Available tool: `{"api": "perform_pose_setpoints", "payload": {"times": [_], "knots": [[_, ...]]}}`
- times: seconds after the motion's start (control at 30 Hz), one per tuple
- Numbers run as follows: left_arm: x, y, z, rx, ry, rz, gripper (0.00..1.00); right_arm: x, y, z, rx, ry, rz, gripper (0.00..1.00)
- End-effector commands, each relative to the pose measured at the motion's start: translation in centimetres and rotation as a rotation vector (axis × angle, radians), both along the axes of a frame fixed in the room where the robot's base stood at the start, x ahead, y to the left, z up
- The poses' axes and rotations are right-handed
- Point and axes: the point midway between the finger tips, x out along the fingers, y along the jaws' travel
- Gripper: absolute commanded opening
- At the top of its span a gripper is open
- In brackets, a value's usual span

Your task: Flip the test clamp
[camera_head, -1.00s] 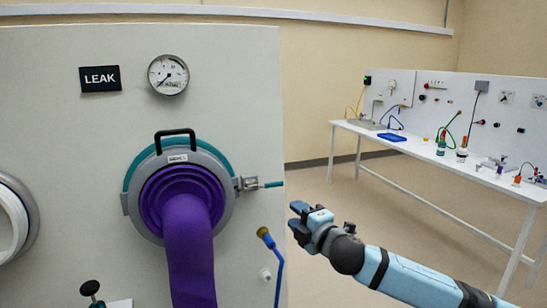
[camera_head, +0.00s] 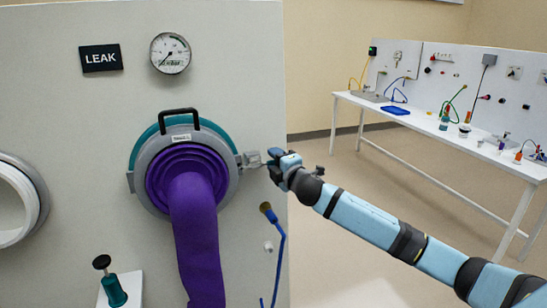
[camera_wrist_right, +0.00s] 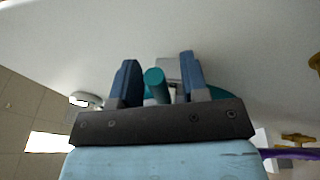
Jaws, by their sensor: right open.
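The test clamp (camera_head: 251,159) is a small grey metal latch on the right side of the grey and teal port ring (camera_head: 147,160). Its teal lever end (camera_wrist_right: 154,84) shows in the right wrist view, between the two blue fingers. My right gripper (camera_head: 274,162) is at the clamp's right end in the head view. It is open, with a finger on each side of the lever, and it also shows in the right wrist view (camera_wrist_right: 158,72). In the head view the gripper hides the lever. My left gripper is not in view.
A purple glove sleeve (camera_head: 195,235) hangs from the port. A round gauge (camera_head: 170,54) and a LEAK sign (camera_head: 101,58) are on the panel above. A white bench (camera_head: 440,134) stands at the back right.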

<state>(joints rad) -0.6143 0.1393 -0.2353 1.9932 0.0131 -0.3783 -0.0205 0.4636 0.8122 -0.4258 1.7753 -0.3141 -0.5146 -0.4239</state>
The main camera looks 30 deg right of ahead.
Motion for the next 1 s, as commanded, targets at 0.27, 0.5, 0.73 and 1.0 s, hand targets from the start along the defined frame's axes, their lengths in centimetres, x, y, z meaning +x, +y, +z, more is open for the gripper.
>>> {"api": "perform_pose_setpoints", "payload": {"times": [0.27, 0.5, 0.73, 1.0], "knots": [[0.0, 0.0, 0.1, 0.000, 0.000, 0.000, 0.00, 0.9, 0.0, 0.0, 0.001, 0.000, 0.001, 0.41], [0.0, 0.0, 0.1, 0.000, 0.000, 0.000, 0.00, 0.9, 0.0, 0.0, 0.000, 0.000, 0.001, 0.18], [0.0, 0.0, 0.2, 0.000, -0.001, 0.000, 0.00, 0.9, 0.0, 0.0, 0.000, 0.000, 0.000, 0.00], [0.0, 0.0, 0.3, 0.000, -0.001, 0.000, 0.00, 1.3, 1.0, 0.1, -0.001, 0.002, -0.025, 0.00]]}}
